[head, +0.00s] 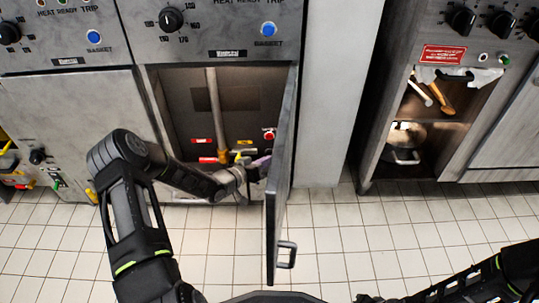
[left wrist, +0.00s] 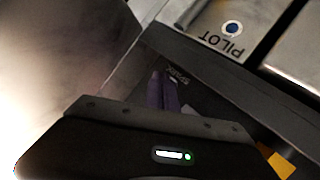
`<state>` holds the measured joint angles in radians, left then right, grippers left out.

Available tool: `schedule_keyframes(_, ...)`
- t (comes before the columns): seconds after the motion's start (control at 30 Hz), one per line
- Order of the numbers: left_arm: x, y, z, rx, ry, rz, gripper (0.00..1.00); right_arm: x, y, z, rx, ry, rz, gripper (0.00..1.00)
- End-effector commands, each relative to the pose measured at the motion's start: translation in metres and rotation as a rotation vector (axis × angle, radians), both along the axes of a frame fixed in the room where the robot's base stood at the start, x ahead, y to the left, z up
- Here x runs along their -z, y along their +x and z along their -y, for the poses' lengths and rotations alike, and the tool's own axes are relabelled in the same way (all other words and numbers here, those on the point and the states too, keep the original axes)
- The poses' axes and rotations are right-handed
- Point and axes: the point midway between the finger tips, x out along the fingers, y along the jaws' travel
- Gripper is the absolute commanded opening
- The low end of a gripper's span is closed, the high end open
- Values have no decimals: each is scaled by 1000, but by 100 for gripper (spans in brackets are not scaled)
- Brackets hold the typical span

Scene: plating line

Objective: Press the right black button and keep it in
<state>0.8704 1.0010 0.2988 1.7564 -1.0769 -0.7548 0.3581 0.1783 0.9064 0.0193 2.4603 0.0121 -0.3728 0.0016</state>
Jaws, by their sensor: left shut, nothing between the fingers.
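My left arm reaches into the open cabinet (head: 180,104), and its left gripper (head: 262,168) is low at the right side of the opening, beside the door. In the left wrist view the left gripper (left wrist: 164,84) shows two purple fingers shut together with nothing between them. The fingertips are at a dark panel, next to a small label (left wrist: 179,75) that seems to read SPARK. No black button can be made out there; the fingers may cover it, and I cannot tell whether they touch one.
The cabinet door (head: 281,165) stands open close to my left gripper's right. Inside are a vertical pipe (head: 217,110), a red handle (head: 208,160) and a red knob (head: 269,134). Another cabinet (head: 375,130) with a pot (head: 403,152) is at right. The tiled floor (head: 340,230) is clear.

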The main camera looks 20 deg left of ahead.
Motion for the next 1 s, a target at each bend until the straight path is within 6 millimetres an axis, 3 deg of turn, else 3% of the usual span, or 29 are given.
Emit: schedule_keyframes(1.0,0,7,-4,0,1,0,0,4,0,0,0,0,0,0)
